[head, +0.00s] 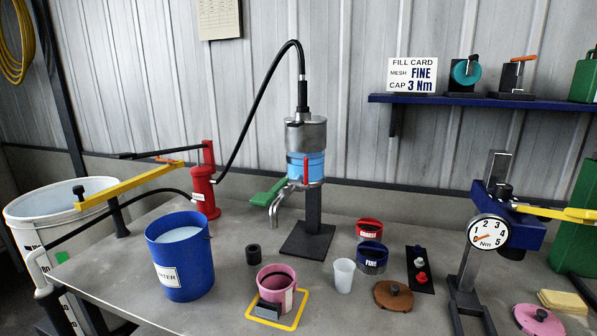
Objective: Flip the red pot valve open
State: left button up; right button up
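The pot (305,136) is a grey metal cylinder with a blue band, held on a black stand (313,215) near the middle of the table. A small red lever (306,171) stands upright on the front of its blue lower part; it looks like the red pot valve. A bent metal spout (277,207) hangs at the pot's lower left, beside a flat green piece (268,192). A black hose runs into the top of the pot. I cannot make out either of my grippers in this view, and nothing touches the red lever.
A red pump (205,193) and blue bucket (180,262) stand left of the pot. A yellow bar (130,186) reaches over the white drum (25,215). A pink cup (275,283) and white cup (343,275) stand in front. A dial gauge (488,232) stands right.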

aim_at(305, 185)
jog(key=i+j+z, duration=0.15)
jog(key=j, duration=0.25)
jog(key=i+j+z, duration=0.2)
jog(key=j, duration=0.25)
jog(key=j+z, duration=0.15)
jog(key=j, duration=0.3)
